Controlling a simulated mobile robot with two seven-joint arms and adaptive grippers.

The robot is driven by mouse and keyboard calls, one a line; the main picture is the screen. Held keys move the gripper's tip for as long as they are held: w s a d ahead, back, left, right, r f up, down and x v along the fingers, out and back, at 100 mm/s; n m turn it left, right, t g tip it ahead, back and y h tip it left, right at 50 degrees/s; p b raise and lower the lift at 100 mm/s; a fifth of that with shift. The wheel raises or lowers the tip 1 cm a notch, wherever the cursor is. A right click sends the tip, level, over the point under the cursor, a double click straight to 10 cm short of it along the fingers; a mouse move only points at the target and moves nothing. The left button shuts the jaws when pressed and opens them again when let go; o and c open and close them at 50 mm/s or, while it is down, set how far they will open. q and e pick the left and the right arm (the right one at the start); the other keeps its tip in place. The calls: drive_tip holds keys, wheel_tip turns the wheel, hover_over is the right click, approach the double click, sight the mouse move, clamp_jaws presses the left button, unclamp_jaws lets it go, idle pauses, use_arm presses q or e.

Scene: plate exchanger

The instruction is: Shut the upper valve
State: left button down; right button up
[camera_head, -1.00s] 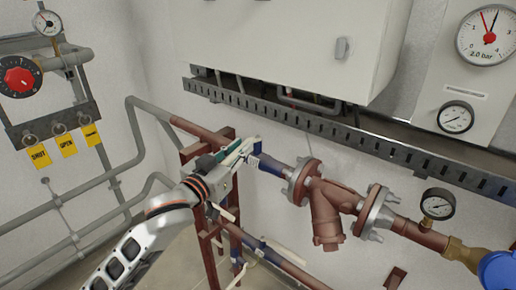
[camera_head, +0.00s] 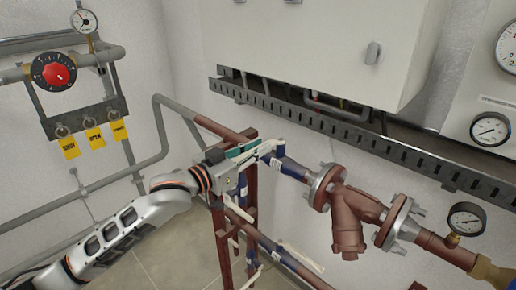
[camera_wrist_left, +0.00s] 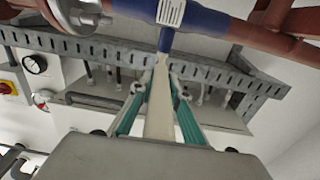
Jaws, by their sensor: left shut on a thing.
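The upper valve (camera_head: 290,168) is a blue body on the brown upper pipe, left of a flange. Its white lever (camera_head: 273,146) reaches left from the valve into my left gripper (camera_head: 247,158). In the left wrist view the blue valve (camera_wrist_left: 195,16) is at the top, and the pale lever (camera_wrist_left: 160,112) runs down from it, crosswise to the pipe. The green-padded fingers of my left gripper (camera_wrist_left: 157,85) lie on both sides of the lever, shut on it. The fingers partly hide the lever in the head view. My right gripper is not in view.
A lower pipe with blue parts and white levers (camera_head: 303,258) runs below. A brown stand (camera_head: 222,240) is beneath my left gripper. A perforated tray (camera_head: 330,128) and a white cabinet (camera_head: 320,45) are above. A flanged strainer (camera_head: 348,215) is to the right.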

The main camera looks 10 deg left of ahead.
use_arm(q)
drive_tip(key=c, duration=2)
unclamp_jaws()
drive_tip(key=shift+w+a+r, duration=0.15)
drive_tip(key=shift+r, duration=0.05)
drive_tip(key=shift+o, duration=0.5)
drive_tip(key=shift+f, duration=0.1)
drive_tip(key=shift+s+a+f, duration=0.15)
drive_tip(key=shift+s+a, duration=0.05)
drive_tip(key=shift+s, duration=0.25)
drive_tip(key=v, duration=1.1)
